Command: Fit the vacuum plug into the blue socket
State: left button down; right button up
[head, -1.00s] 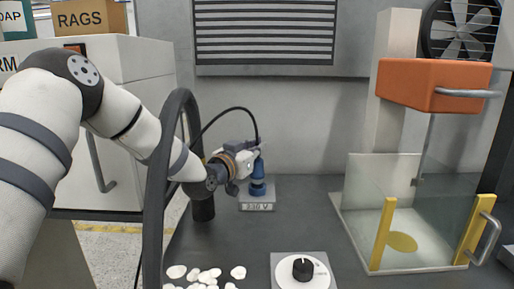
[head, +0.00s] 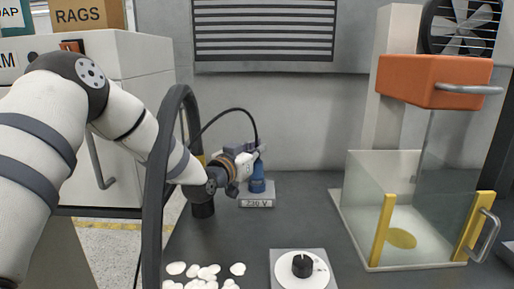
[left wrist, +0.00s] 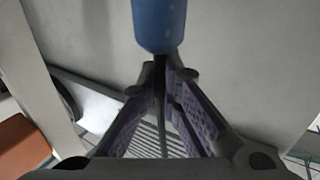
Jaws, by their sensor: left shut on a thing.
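My left gripper (head: 257,160) reaches the back of the dark counter from the left, shut on the blue vacuum plug (head: 257,171). The plug stands upright, its black cable (head: 253,120) leaving the top in an arc. Below it, the blue socket (head: 257,188) is on a grey block marked 230 V (head: 257,203). Plug and socket show as one blue column in the head view; I cannot tell how deep the plug sits. In the left wrist view the plug (left wrist: 160,25) is at the top, the cable running between the fingers (left wrist: 160,80). My right gripper is not in view.
A dark thick hose (head: 160,180) stands in front of my left forearm. White shells (head: 205,277) and a black knob on a white dial (head: 301,266) are at the front. A glass-walled chamber (head: 375,215) with yellow posts stands at right.

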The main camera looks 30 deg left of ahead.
pick_arm(q)
jog(key=shift+f, duration=0.5)
jog(key=shift+f, duration=0.25)
jog(key=c, duration=1.7)
grip_release()
jog(key=s, duration=1.2)
jog(key=shift+d, duration=0.2)
